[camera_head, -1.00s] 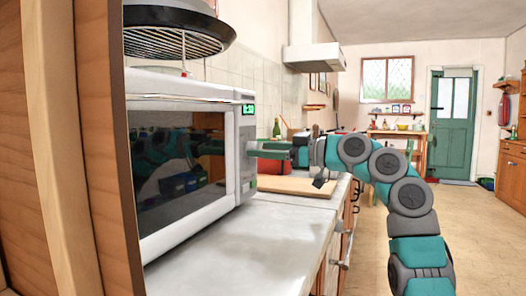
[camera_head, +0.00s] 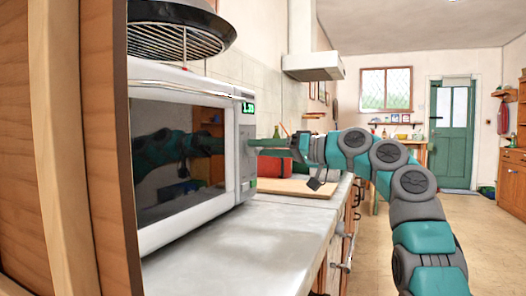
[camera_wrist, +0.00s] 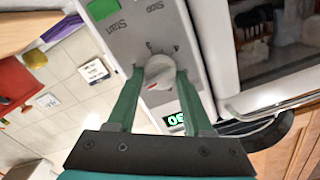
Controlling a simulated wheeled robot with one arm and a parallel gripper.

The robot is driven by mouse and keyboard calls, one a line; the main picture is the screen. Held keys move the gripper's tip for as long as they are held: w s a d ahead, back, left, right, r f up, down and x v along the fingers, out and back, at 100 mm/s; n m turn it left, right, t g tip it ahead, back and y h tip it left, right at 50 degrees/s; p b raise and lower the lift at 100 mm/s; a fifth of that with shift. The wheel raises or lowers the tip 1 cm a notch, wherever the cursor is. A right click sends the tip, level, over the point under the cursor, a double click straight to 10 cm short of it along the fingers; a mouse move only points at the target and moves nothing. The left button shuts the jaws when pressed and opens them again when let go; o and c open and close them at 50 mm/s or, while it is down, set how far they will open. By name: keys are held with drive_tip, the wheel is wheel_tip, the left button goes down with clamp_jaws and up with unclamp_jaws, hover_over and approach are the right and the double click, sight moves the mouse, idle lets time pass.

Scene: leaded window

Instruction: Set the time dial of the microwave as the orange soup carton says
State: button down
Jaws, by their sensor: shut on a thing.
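The white microwave (camera_head: 200,92) stands on the counter at the left in the head view, its dark glass door closed. Its control panel is on the right side of its front, with a lit green display (camera_head: 248,108) that seems to read 1:30. In the wrist view, the round white time dial (camera_wrist: 160,72) has a small red mark and numbers around it. My gripper (camera_wrist: 160,76) is shut on the dial, one green finger on each side. In the head view my gripper (camera_head: 256,144) reaches the panel from the right. I cannot make out the orange soup carton in either view.
A green Start button (camera_wrist: 95,71) is on the panel beside the dial. A cutting board (camera_head: 296,187) and a red object (camera_head: 273,168) are on the counter behind the microwave. A wooden cabinet side (camera_head: 85,150) stands close at the left. The floor at right is open.

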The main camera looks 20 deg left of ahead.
drive_tip(key=shift+m, duration=0.6)
drive_tip(key=shift+s+r, duration=0.1)
drive_tip(key=shift+m, duration=1.1)
drive_tip(key=m+p, duration=0.2)
drive_tip(key=m, duration=0.2)
drive_tip(key=m+p, duration=0.2)
drive_tip(key=m, duration=0.1)
drive_tip(key=m+p, duration=0.2)
drive_tip(key=m, duration=0.2)
drive_tip(key=shift+w+f+m, duration=0.2)
drive_tip(key=shift+f+m, duration=0.05)
drive_tip(key=shift+m, duration=0.05)
drive_tip(key=shift+f+m, duration=0.1)
drive_tip(key=shift+m, duration=2.2)
